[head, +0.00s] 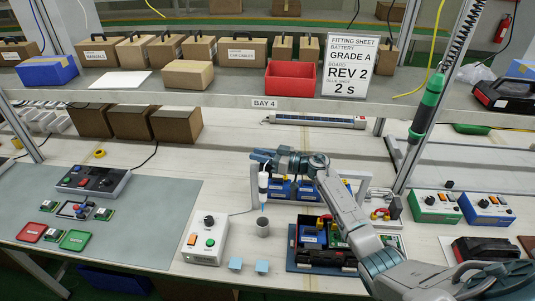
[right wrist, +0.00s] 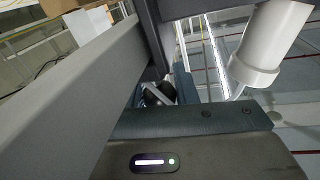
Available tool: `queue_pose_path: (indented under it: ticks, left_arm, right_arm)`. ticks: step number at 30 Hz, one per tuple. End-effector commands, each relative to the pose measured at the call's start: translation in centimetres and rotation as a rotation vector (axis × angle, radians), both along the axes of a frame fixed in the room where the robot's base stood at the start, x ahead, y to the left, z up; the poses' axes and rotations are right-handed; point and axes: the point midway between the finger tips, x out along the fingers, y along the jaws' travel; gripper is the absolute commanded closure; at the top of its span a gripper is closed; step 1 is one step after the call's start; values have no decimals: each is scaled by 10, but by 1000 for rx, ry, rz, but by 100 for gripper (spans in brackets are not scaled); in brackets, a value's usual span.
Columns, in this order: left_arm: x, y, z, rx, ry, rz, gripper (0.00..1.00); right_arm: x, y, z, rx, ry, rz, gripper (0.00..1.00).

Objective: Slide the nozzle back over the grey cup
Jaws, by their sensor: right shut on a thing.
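The nozzle (head: 263,186) is a white upright cylinder with a light blue tip, hanging from a pale frame on the bench. The grey cup (head: 263,227) stands on the bench. In the head view the nozzle's tip appears just above the cup's mouth. I cannot tell exactly how they line up in depth. My right gripper (head: 262,158) is at the top of the nozzle, shut on a part of it; its fingers hide the grip. The right wrist view shows a white cylinder (right wrist: 263,48), likely the nozzle, beside my gripper. My left gripper is not in view.
A white control box (head: 207,240) with buttons stands left of the cup. Two small light blue pieces (head: 236,263) lie in front. The grey mat (head: 100,220) has free room.

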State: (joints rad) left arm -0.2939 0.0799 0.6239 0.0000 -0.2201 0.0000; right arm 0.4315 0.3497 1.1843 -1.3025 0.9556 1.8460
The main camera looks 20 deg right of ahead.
Motion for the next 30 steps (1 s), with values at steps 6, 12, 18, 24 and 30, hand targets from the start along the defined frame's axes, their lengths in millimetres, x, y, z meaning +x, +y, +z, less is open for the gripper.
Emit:
queue_pose_path:
  ticks: [6, 12, 18, 24, 30]
  left_arm:
    - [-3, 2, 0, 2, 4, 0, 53]
    - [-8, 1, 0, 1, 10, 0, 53]
    - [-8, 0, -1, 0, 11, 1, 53]
    - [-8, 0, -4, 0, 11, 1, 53]
    - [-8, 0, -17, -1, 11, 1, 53]
  right_arm:
    - [1, 3, 1, 3, -2, 2, 100]
    - [1, 3, 1, 3, -3, 1, 58]
    - [1, 2, 0, 2, -2, 0, 54]
    - [-4, -4, -2, 0, -1, 0, 54]
    - [-27, -29, -5, -5, -1, 0, 54]
